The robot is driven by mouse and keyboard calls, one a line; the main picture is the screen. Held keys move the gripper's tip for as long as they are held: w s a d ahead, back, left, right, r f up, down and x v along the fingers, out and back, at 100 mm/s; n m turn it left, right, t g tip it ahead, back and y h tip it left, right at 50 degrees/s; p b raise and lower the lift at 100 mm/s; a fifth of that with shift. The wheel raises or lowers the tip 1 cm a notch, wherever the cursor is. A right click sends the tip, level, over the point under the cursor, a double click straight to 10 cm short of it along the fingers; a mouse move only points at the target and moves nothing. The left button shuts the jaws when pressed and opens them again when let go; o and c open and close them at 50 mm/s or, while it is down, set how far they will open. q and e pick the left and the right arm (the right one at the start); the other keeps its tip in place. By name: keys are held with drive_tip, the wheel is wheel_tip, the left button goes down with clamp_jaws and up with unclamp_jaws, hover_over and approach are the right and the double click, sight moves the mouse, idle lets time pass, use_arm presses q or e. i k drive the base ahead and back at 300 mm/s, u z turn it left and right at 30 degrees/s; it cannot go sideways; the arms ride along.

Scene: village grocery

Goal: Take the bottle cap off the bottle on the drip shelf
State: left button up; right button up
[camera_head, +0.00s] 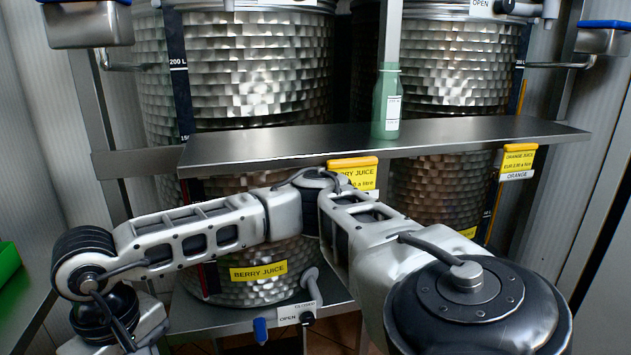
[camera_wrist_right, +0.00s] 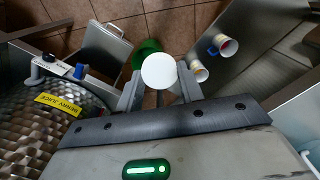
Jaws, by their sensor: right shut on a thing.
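A green bottle (camera_head: 387,105) with a white label stands upright on the long metal drip shelf (camera_head: 300,148) in the head view. I see no white cap on its neck, but its top is hard to make out against the post behind. In the right wrist view, my right gripper (camera_wrist_right: 158,88) is shut on a round white thing that looks like the bottle cap (camera_wrist_right: 159,71). My right arm reaches to the lower left of the head view, away from the bottle; its fingers are hidden there. My left gripper is in neither view.
A steel tank (camera_head: 250,70) labelled berry juice and another tank (camera_head: 455,60) stand behind the shelf. A green container (camera_head: 10,278) is at the left edge. In the wrist view, a green object (camera_wrist_right: 146,50) and white cups (camera_wrist_right: 222,45) lie beyond my fingers.

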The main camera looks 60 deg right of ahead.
sight(388, 93)
drive_tip(key=z, duration=2.15)
